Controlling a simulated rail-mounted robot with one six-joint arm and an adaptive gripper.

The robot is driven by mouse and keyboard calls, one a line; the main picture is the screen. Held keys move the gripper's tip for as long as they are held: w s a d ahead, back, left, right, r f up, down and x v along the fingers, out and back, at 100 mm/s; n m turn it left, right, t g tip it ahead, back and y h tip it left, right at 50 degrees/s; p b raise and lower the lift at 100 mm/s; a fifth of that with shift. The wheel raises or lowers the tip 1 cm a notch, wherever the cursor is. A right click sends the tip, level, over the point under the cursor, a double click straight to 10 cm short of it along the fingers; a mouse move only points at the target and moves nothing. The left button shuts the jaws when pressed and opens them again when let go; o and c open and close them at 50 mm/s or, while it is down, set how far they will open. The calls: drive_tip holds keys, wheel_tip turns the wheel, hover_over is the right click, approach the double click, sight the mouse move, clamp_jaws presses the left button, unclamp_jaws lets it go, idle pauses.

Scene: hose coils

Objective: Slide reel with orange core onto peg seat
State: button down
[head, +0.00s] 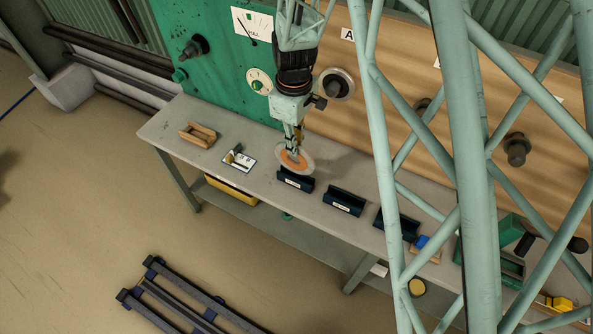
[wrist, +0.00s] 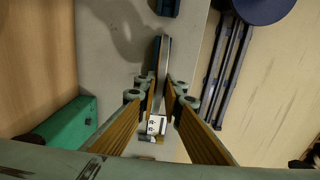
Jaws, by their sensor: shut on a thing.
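The reel with the orange core (head: 294,159) has a pale grey rim and stands on edge at the nearest dark cradle (head: 296,181). I cannot tell whether it touches the cradle. My gripper (head: 293,150) reaches down from above and is shut on the reel. In the wrist view the reel (wrist: 162,60) shows edge-on as a thin grey strip between my fingertips (wrist: 160,93). On the wooden board, dark pegs stick out, one at right (head: 516,150) and one partly behind my lattice frame (head: 423,106). A round grey piece (head: 337,84) sits left of them, under a label A (head: 348,34).
Two more dark cradles (head: 344,201) (head: 388,218) stand in a row on the grey bench (head: 166,122). A white card (head: 239,158) and a small wooden holder (head: 198,134) lie left. A green panel (head: 210,75) with knobs stands behind. My lattice frame hides much of the right side.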

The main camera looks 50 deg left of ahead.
drive_tip(key=c, duration=3.3)
unclamp_jaws()
clamp_jaws()
drive_tip(key=shift+w, duration=0.1)
